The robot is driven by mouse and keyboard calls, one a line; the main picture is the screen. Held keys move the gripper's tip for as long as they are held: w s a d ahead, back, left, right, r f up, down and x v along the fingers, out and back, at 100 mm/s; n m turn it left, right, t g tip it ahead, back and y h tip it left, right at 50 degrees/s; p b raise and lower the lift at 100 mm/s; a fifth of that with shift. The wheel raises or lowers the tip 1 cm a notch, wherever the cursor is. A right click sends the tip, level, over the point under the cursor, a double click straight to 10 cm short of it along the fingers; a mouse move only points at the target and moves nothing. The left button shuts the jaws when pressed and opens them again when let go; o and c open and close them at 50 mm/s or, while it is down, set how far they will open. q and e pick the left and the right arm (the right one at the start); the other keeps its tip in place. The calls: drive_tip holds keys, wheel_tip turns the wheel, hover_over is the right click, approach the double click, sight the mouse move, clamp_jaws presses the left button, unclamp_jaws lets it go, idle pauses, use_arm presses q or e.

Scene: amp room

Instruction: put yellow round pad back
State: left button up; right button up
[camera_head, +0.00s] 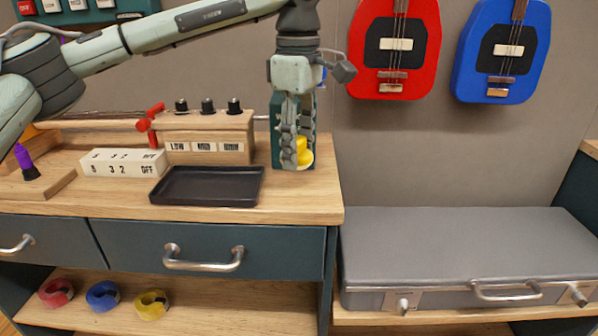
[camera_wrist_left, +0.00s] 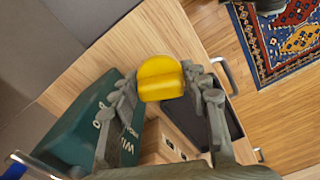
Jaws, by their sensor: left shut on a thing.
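The yellow round pad (camera_head: 303,152) is at the fingertips of my left gripper (camera_head: 297,160), above the right end of the wooden counter. In the left wrist view the pad (camera_wrist_left: 160,78) sits between the two fingers of the left gripper (camera_wrist_left: 162,85), which are shut on it. A dark green holder with white lettering (camera_wrist_left: 85,135) stands right beside the fingers; in the head view the holder (camera_head: 309,120) shows behind them, with a pale round edge below the pad. Whether pad and holder touch, I cannot tell. My right gripper is not in view.
A black tray (camera_head: 207,187) lies on the counter (camera_head: 302,200). A wooden box with black knobs (camera_head: 207,135) and a white number block (camera_head: 122,163) stand left of the gripper. A red guitar (camera_head: 395,50) and a grey case (camera_head: 470,250) are at right.

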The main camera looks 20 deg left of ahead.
sight(298, 189)
use_arm(q)
drive_tip(key=shift+f, duration=2.55)
drive_tip(key=shift+f, duration=0.1)
drive_tip(key=o, duration=1)
drive_tip(key=shift+r, duration=0.2)
wheel_tip(298, 189, up, 12)
